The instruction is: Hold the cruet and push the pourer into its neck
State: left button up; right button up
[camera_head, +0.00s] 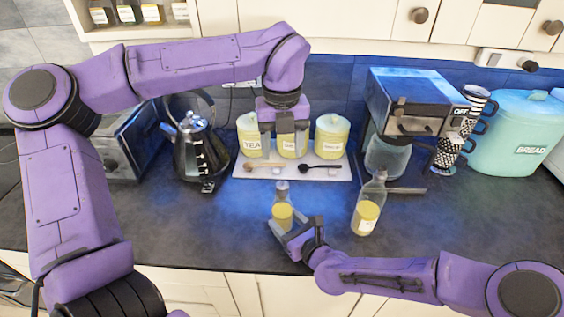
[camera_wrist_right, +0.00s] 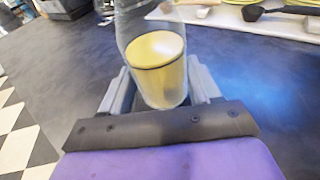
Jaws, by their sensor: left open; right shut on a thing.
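The cruet (camera_head: 282,215), a small clear glass bottle with yellow in its lower part, stands about upright on the dark counter. My right gripper (camera_head: 288,228) is shut around its lower body. In the right wrist view the cruet (camera_wrist_right: 160,65) sits between the fingers (camera_wrist_right: 160,88), with its top out of frame. A small greyish piece (camera_head: 282,187) shows at the cruet's top; I cannot tell whether it is the pourer or bare neck. My left gripper (camera_head: 284,148) points down, open, in front of the middle canister, above and behind the cruet. I see nothing clear between its fingers.
A second bottle (camera_head: 367,214) stands to the right. Behind are a white tray (camera_head: 340,175) with a wooden spoon (camera_head: 258,164) and black scoop (camera_head: 312,167), canisters (camera_head: 332,138), a kettle (camera_head: 197,150), a coffee machine (camera_head: 405,100) and bread bin (camera_head: 515,135). Counter around the cruet is clear.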

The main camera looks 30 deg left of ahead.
dwell(0.4)
jog(key=o, duration=1.2)
jog(key=shift+c, duration=0.2)
